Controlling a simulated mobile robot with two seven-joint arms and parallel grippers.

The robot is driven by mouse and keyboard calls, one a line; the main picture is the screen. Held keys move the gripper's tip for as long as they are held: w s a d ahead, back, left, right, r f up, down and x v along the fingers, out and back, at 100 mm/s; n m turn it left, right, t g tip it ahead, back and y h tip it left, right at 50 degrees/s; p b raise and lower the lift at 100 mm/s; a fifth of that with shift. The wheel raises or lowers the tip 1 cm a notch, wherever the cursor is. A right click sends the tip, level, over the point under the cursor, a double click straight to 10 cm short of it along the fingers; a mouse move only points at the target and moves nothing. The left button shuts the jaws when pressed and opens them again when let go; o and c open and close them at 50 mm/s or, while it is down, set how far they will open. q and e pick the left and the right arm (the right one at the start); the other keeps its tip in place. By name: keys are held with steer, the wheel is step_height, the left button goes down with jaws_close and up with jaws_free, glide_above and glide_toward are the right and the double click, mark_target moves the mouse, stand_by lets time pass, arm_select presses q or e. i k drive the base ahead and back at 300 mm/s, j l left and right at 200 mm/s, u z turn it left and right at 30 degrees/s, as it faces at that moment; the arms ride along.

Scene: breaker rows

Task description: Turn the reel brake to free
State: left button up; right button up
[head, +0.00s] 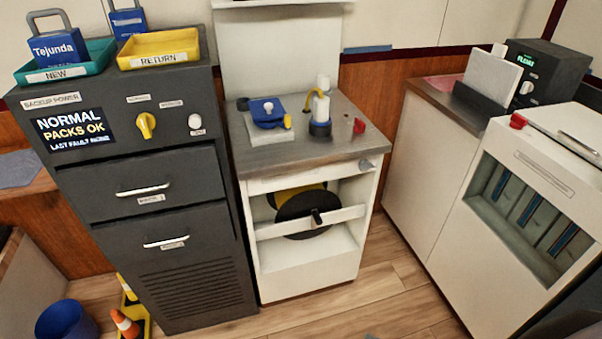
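A short black handle (317,216) sticks out at the front of the reel. A small grey knob (367,165) is on the upper right front of this cabinet, just under the worktop edge. I cannot tell which of these parts is the reel brake, and no brake marking is readable. Neither of my grippers is in view.
A dark backup power cabinet (180,275) with a yellow knob (146,125) stands left. A white unit (480,240) with a slotted window stands right. The worktop (330,150) holds small tools. Floor (340,310) before the reel cabinet is mostly clear; cones (126,325) stand lower left.

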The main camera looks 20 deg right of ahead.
mark_target(364, 166)
steer(key=z, duration=0.4)
steer(key=l+z, duration=0.1)
steer(key=z, duration=0.7)
steer(key=i+z, duration=0.1)
steer(key=z, duration=0.3)
steer(key=i+l, duration=0.4)
steer(key=l+z, duration=0.05)
